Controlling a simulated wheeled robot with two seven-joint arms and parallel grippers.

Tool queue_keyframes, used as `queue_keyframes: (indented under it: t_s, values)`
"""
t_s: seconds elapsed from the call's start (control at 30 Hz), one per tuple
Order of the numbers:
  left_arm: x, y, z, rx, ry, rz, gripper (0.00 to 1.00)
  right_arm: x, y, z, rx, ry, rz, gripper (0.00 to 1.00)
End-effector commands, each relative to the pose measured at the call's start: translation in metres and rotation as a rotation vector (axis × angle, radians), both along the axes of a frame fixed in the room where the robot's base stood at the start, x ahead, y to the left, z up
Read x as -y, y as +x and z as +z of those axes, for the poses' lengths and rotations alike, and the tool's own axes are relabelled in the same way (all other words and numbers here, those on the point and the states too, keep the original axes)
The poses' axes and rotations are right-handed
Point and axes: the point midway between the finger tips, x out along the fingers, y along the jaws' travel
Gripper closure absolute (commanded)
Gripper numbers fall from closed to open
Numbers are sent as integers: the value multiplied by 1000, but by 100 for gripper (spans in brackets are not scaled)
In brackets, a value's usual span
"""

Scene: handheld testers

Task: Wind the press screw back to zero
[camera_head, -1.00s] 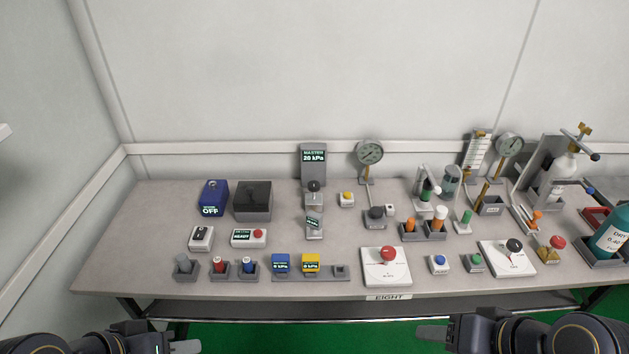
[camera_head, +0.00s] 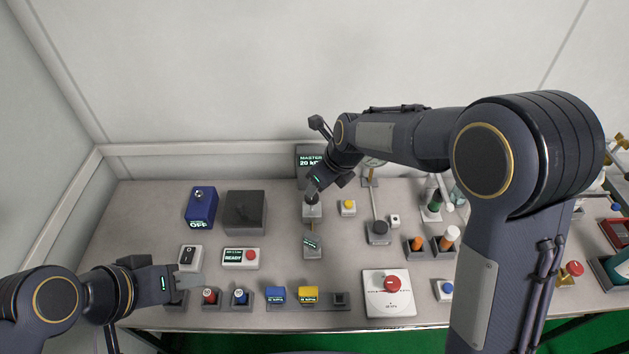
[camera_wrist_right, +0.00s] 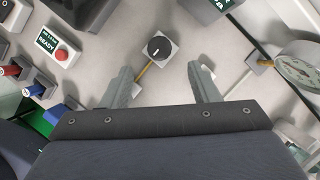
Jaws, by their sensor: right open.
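A black round knob with a white mark (camera_wrist_right: 158,47) sits on a grey block with a brass rod and looks like the press screw; in the head view its block (camera_head: 312,210) stands below the MASTER display (camera_head: 309,160), which reads 20 kPa. My right gripper (camera_head: 313,194) is over this knob and partly hides it. In the right wrist view its fingers (camera_wrist_right: 163,82) are apart with nothing between them, and the knob lies just beyond the tips. My left gripper (camera_head: 188,282) hovers low at the front left, by a small grey holder; its finger gap is unclear.
A blue box (camera_head: 201,208) and a dark box (camera_head: 245,212) stand to the left. Blue (camera_head: 275,294) and yellow (camera_head: 308,294) testers stand at the front. A white plate (camera_head: 376,304) bears a red knob. A gauge stand (camera_head: 379,232) stands right of the screw. My right arm hides much of the right side.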

Motion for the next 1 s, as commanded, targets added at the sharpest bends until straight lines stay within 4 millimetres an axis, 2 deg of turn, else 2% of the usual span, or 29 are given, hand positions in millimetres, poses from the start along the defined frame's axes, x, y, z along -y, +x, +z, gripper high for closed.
queue_keyframes:
  t_s: [0.4, 0.57, 0.83, 0.87, 1.0]
  values:
    - [0, 0, -1, 0, 0, 0, 64, -16, 16, -57, -5, -1, -2, 45]
    - [0, 0, -1, 0, 0, 0, 64, -19, 19, -68, -3, 1, -1, 45]
    - [0, 0, -1, 0, 0, 0, 64, -20, 20, -70, -2, 2, -1, 45]
    - [0, 0, -1, 0, 0, 0, 64, -20, 20, -70, -2, 2, -1, 46]
    - [0, 0, -1, 0, 0, 0, 64, -20, 20, -70, -2, 1, 0, 65]
